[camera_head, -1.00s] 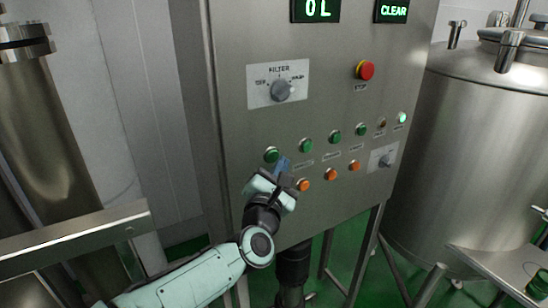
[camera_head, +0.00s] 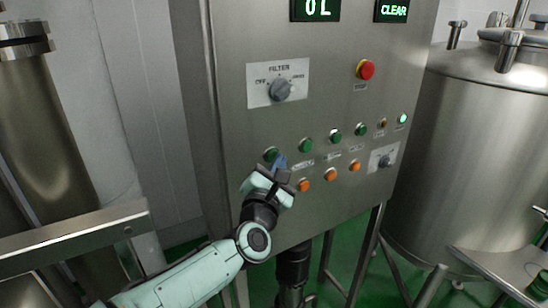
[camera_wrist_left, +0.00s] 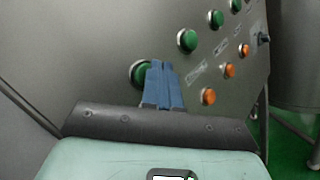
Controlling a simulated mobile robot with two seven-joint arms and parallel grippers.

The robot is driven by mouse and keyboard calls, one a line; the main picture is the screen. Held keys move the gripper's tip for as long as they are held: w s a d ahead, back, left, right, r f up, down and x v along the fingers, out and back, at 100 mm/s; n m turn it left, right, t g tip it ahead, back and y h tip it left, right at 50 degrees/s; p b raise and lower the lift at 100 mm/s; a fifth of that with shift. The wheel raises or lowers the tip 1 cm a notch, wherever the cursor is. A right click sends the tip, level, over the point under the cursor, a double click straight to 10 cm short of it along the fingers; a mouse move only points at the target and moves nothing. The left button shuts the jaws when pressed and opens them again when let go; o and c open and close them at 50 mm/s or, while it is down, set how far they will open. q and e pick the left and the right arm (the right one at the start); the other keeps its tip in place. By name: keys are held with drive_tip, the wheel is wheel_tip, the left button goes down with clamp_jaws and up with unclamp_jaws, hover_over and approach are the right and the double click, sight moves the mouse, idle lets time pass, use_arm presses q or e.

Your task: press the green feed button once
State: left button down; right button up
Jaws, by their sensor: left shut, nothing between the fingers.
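The control panel (camera_head: 235,120) carries a row of green buttons with orange buttons below. The leftmost green button (camera_head: 271,154) is right by the tips of my left gripper (camera_head: 281,162). In the left wrist view, the blue fingers (camera_wrist_left: 160,66) are shut together with nothing between them, and they partly cover that green button (camera_wrist_left: 138,72). I cannot tell whether the tips touch it. The other green buttons (camera_head: 306,145) and the orange buttons (camera_head: 303,185) are uncovered. The button labels are too small to read. My right gripper is not in view.
A filter knob (camera_head: 281,89) and a red stop button (camera_head: 366,69) are higher on the panel. Displays read "0 L" (camera_head: 316,9) and "CLEAR" (camera_head: 391,11). A steel tank (camera_head: 455,150) stands right. A metal rail (camera_head: 75,237) crosses the lower left.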

use_arm(q)
drive_tip(key=shift+w+a, duration=0.25)
drive_tip(key=shift+w, duration=0.1)
idle(0.4)
idle(0.3)
drive_tip(key=shift+s+d+b, duration=0.4)
drive_tip(key=shift+s+d, duration=0.05)
drive_tip(key=shift+s, duration=0.3)
drive_tip(key=s+d, duration=0.1)
drive_tip(key=s, duration=0.1)
drive_tip(key=s+d, duration=0.1)
drive_tip(key=s, duration=0.1)
drive_tip(key=shift+d+b, duration=0.3)
drive_tip(key=shift+d, duration=0.1)
idle(0.3)
